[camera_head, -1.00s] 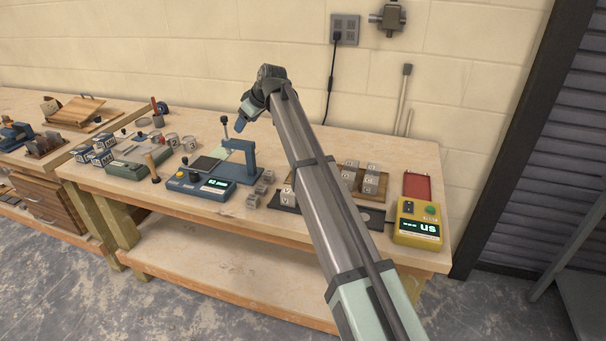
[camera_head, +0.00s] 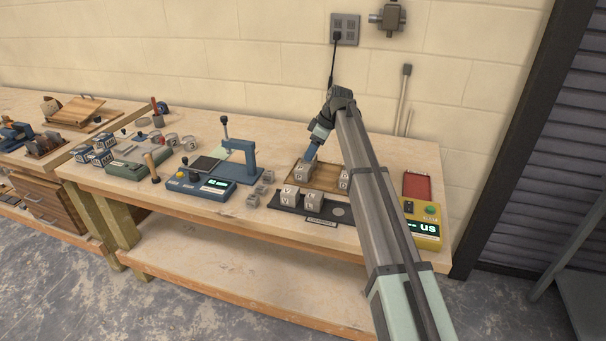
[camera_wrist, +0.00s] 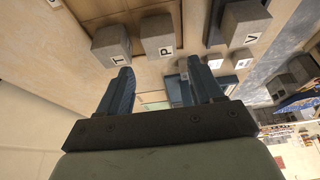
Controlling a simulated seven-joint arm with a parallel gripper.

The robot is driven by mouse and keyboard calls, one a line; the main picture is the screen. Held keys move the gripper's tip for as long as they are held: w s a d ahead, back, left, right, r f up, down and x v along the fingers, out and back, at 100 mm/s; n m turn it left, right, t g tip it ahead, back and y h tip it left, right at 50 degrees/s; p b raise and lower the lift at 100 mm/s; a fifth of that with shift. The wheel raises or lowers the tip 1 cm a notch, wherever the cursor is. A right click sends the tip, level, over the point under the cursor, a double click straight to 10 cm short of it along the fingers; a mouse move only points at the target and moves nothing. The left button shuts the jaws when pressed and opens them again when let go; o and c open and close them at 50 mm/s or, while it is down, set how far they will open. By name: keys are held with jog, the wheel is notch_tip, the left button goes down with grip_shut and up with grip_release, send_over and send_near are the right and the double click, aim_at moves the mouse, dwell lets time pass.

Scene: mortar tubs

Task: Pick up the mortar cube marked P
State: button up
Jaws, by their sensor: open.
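In the wrist view the grey mortar cube marked P (camera_wrist: 158,28) sits just beyond my fingertips, roughly in line with the gap between them. A cube marked T (camera_wrist: 111,40) stands to its left, and a cube marked V (camera_wrist: 246,18) is farther right. My gripper (camera_wrist: 160,80) is open, with nothing between its fingers. In the head view my gripper (camera_head: 309,155) is over the left end of the wooden tray (camera_head: 326,181), just above or touching a grey cube (camera_head: 303,172). I cannot read that cube's letter there. My arm hides part of the tray.
A dark mat (camera_head: 275,203) with two cubes (camera_head: 290,194) lies in front of the tray. A blue press (camera_head: 240,155) stands left, with small grey cubes (camera_head: 262,186) beside it. A yellow meter (camera_head: 427,232) is at the right.

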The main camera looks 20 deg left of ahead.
aim_at(303, 167)
jog(key=shift+x, duration=4.7)
jog(key=c, duration=0.9)
